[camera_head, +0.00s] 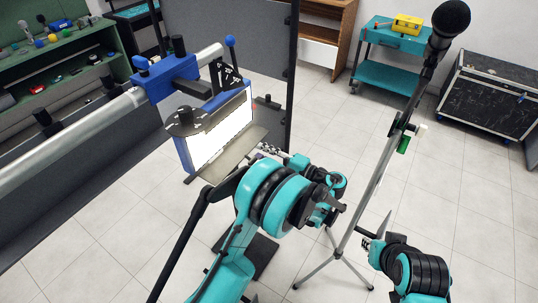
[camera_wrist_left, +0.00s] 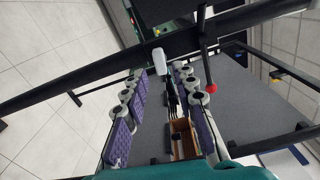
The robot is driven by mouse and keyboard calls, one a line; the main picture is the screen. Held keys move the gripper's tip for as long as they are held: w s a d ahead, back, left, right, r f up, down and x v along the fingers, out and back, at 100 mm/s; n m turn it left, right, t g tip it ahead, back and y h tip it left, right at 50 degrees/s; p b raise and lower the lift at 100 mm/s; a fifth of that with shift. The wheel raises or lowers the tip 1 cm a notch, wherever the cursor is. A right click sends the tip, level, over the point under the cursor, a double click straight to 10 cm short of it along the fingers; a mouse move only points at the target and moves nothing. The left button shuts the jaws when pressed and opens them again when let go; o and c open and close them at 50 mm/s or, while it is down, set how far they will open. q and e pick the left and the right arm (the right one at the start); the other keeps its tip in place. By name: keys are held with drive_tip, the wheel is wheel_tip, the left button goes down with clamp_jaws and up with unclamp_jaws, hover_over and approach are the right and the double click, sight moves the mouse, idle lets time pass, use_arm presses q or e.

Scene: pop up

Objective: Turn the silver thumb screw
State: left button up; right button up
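I cannot make out a thumb screw for sure. In the left wrist view a small pale piece (camera_wrist_left: 159,60) sits on a dark bar (camera_wrist_left: 230,38), just beyond and between my left fingertips; it may be the screw. My left gripper (camera_wrist_left: 160,72) is open, its purple-padded fingers either side of an empty gap. In the head view my left gripper (camera_head: 268,149) is small and partly hidden, near the lower right edge of the lit white panel (camera_head: 222,130) on the blue-clamped rig. My right gripper (camera_head: 372,238) is at lower right, beside the microphone stand, its fingers unclear.
A microphone stand (camera_head: 375,180) rises between my arms. A silver tube (camera_head: 75,130) carries the blue clamp (camera_head: 165,80). A rod with a red tip (camera_wrist_left: 211,88) stands close to the left fingers. A teal cart (camera_head: 385,75) and black case (camera_head: 490,95) stand behind on open tiled floor.

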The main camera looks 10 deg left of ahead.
use_arm(q)
drive_tip(key=x, duration=0.4)
drive_tip(key=shift+w+a, duration=0.15)
drive_tip(key=shift+a, duration=0.2)
clamp_jaws()
drive_tip(key=m, duration=1.5)
drive_tip(key=shift+c, duration=1.3)
unclamp_jaws()
drive_tip(key=shift+m, duration=0.6)
drive_tip(key=o, duration=0.5)
drive_tip(key=shift+d, duration=0.15)
